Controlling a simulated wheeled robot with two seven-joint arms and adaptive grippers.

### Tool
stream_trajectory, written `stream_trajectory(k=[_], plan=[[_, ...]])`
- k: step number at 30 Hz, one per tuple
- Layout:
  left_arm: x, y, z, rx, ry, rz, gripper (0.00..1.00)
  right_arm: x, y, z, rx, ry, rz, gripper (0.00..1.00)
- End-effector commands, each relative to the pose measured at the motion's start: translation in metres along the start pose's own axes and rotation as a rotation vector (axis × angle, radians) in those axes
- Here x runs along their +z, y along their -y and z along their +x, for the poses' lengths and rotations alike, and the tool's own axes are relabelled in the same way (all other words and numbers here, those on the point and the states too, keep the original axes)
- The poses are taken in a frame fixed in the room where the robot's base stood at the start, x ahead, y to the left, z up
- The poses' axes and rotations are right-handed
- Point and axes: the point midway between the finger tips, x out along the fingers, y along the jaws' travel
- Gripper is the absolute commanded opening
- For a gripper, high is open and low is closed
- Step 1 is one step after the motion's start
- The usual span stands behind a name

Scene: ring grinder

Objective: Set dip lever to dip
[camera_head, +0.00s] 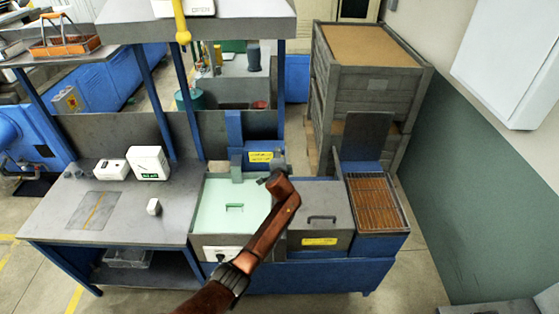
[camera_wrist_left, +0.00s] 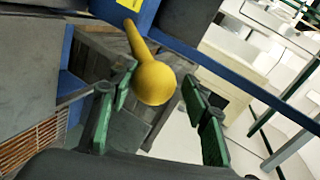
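In the left wrist view, a yellow lever with a round ball knob (camera_wrist_left: 155,83) sticks out from a blue housing (camera_wrist_left: 175,40). I take this for the dip lever. My left gripper (camera_wrist_left: 159,88) is open, with its two green-padded fingers on either side of the knob and gaps visible. In the head view my left arm reaches up from the bottom, and its gripper (camera_head: 279,174) is near the blue box with a yellow label (camera_head: 262,157). The ball knob is hidden there by the arm. My right gripper is not in view.
A wire-grate basket (camera_head: 377,200) is to the right, with stacked crates (camera_head: 360,70) behind. Another yellow handle (camera_head: 181,25) hangs from the upper shelf.

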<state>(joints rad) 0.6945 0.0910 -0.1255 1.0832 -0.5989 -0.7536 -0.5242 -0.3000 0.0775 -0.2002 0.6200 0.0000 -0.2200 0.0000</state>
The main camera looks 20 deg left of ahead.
Motion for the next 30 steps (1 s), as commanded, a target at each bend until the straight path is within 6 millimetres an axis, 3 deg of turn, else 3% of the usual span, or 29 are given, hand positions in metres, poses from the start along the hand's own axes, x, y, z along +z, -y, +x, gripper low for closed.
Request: stream_trajectory(k=[1,6,17,23,30], plan=[[-0.003,0.007,-0.001,-0.010,-0.006,0.000,0.42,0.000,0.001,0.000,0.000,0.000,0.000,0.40],[-0.003,0.004,-0.001,-0.006,-0.005,-0.001,0.51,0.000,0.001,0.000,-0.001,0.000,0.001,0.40],[-0.001,-0.002,-0.006,0.002,-0.002,-0.001,0.51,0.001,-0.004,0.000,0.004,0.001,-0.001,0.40],[-0.002,-0.002,-0.032,0.001,-0.005,-0.003,0.51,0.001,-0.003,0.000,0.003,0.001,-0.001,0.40],[-0.002,-0.001,-0.078,0.000,-0.004,-0.003,0.51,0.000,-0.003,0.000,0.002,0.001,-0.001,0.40]])
